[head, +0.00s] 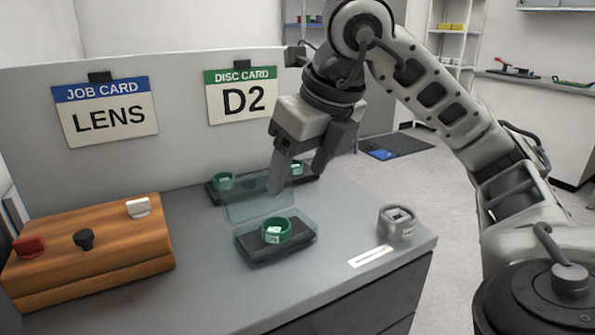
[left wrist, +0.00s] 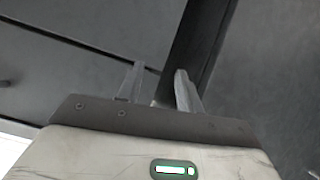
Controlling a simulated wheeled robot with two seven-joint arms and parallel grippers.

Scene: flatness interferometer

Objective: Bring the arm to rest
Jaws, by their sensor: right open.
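My right arm reaches in from the right in the head view. Its gripper (head: 297,181) points down over the grey bench (head: 200,285), with its fingers apart and nothing seen between them. The fingers are in front of a dark tray (head: 213,194) with green rings (head: 223,181) and partly hide it. Nearer stands a dark case with a raised clear lid (head: 245,205), holding a labelled green ring (head: 276,230). My left gripper (left wrist: 157,88) shows only in the left wrist view, with its fingers apart and empty, against dark grey surfaces.
A wooden block (head: 90,250) with red, black and white knobs stands at the bench's left. A grey holder (head: 397,222) and a white label strip (head: 371,256) are near the right edge. A panel behind carries LENS (head: 105,112) and D2 (head: 241,96) cards.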

